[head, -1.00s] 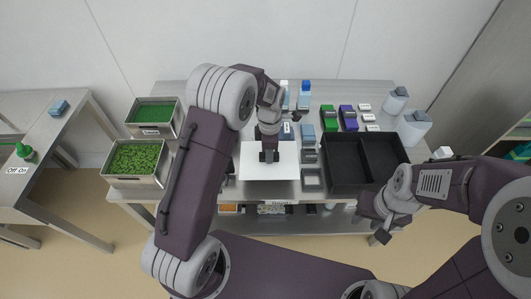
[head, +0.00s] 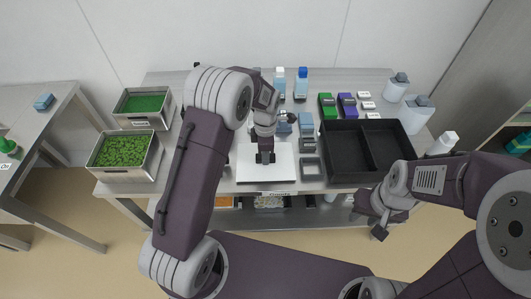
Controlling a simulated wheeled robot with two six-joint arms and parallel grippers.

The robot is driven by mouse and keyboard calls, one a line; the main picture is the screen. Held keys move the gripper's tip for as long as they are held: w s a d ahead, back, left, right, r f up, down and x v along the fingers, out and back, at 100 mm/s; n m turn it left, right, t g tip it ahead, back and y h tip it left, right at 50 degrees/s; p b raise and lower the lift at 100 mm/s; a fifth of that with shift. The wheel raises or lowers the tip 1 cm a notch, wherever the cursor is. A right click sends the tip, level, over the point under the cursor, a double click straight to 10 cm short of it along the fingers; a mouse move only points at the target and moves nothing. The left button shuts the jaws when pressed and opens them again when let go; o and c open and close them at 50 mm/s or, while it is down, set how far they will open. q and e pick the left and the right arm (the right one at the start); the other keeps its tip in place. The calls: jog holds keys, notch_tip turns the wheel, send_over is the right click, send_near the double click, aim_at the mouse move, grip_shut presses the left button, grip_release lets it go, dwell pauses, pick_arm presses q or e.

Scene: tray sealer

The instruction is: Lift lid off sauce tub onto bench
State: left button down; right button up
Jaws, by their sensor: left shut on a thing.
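My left gripper (head: 265,158) points down at the middle of a flat white rectangular lid (head: 283,171) and is shut on it. The lid is near the front edge of the steel bench (head: 120,181), left of a black divided tray. How high it is above the bench is hard to tell. I cannot make out the sauce tub; the lid and my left arm hide that part of the bench. My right gripper (head: 380,229) hangs in front of the bench at the right, apart from everything. Its jaws are too small to read.
The black divided tray (head: 326,180) lies right of the lid. Two steel pans with green contents (head: 160,151) stand at the left. Blue-white bottles (head: 301,87), small coloured boxes (head: 327,105) and white canisters (head: 416,116) stand behind. A side table (head: 40,128) is far left.

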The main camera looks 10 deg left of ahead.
dwell(0.4)
pick_arm(q)
jog(key=shift+r+p, duration=0.1)
jog(key=shift+p, duration=0.2)
jog(key=shift+f, duration=0.3)
dwell(0.4)
jog(key=c, duration=1.1)
grip_release()
jog(key=shift+c, duration=1.3)
